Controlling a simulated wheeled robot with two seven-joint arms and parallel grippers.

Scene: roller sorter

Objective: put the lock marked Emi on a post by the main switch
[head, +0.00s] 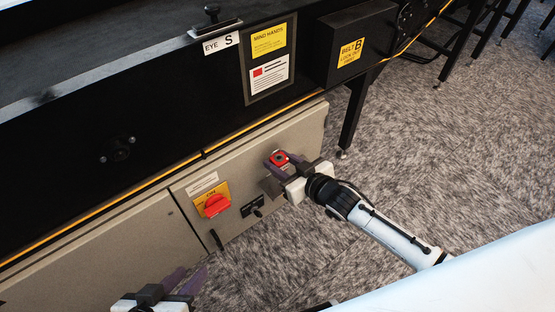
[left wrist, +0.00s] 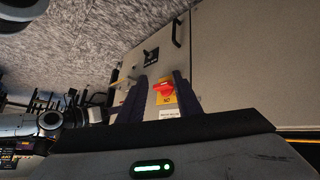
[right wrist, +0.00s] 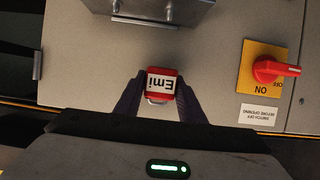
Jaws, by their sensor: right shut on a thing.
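The red lock (right wrist: 161,84) with a white label reading Emi, upside down in the right wrist view, sits between the fingers of my right gripper (right wrist: 157,100). My right gripper (head: 279,165) is shut on it, in front of the grey cabinet, up and right of the main switch. The main switch (head: 215,205) is a red knob on a yellow plate; it also shows in the right wrist view (right wrist: 270,69). A dark bracket (head: 252,206) with small posts is right of the switch, below the lock. My left gripper (head: 184,283) is open and empty, low and left of them.
The grey cabinet (head: 120,241) runs under the black conveyor side (head: 150,110). A yellow cable (head: 100,212) runs along its top edge. A box marked Belt B (head: 352,45) and a sign board (head: 270,60) are above. Carpet (head: 420,160) is clear at right.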

